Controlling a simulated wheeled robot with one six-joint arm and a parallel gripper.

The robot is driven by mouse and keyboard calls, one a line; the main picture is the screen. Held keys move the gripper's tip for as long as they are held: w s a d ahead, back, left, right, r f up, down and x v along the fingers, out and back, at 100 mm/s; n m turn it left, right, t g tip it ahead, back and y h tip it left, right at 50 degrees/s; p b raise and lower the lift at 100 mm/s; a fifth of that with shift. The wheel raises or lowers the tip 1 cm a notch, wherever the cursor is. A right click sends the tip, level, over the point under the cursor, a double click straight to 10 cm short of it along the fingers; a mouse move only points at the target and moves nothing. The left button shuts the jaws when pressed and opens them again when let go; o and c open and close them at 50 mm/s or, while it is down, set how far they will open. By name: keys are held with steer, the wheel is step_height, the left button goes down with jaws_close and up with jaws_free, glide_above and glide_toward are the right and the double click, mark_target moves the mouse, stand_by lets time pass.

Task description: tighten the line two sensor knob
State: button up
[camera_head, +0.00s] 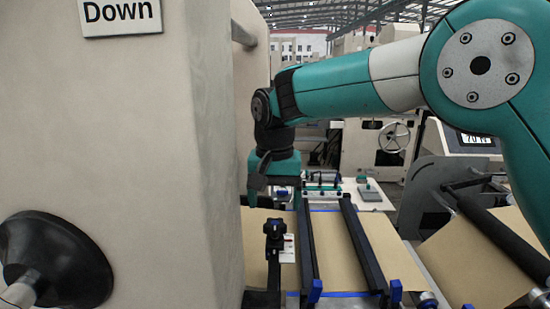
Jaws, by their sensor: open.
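My gripper (260,195) hangs from the teal wrist in the middle of the head view, fingers downward and open. A small black knob (274,227) tops a dark sensor mount just below and slightly right of my gripper. A white label (288,248) shows beside the mount. Which line this sensor belongs to cannot be read. The gripper appears apart from the knob, with nothing visible between its fingers. The knob's lower side and the depth between it and the fingers are hard to tell.
Black rails (307,245) cross the brown kraft web (335,240). A second web (480,255) and a display (473,139) stand at right.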

mark_target(275, 225)
step_height(275, 225, up, 12)
steer(key=b, duration=0.1)
steer(key=shift+r, duration=0.15)
